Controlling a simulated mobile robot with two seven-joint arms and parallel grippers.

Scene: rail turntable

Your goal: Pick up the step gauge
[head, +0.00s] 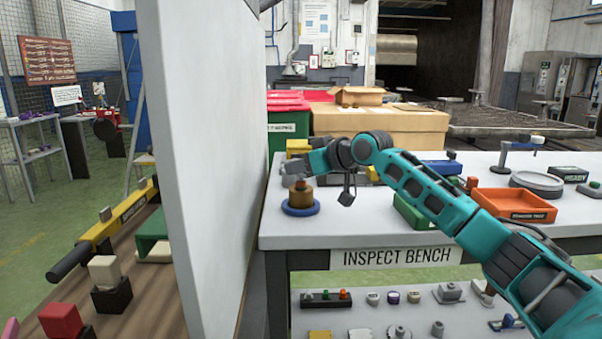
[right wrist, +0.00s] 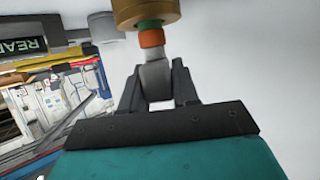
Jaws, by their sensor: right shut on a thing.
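The step gauge looks to be a stepped round piece with a grey tip, an orange band (right wrist: 151,38), a green band and a wider brass part (right wrist: 145,12). In the head view its brass part (head: 300,196) stands upright on or just over a blue disc (head: 300,208) at the left end of the inspect bench; I cannot tell if they touch. My right gripper (head: 300,174) is above it, and in the right wrist view its dark fingers (right wrist: 158,92) are shut on the grey tip. My left gripper is not in view.
A tall white partition (head: 205,150) stands left of the bench (head: 380,232). Orange (head: 515,205) and green trays and a grey round plate (head: 537,182) lie to the right. Left of the partition, a brown table (head: 130,278) carries a yellow bar (head: 115,220) and several blocks.

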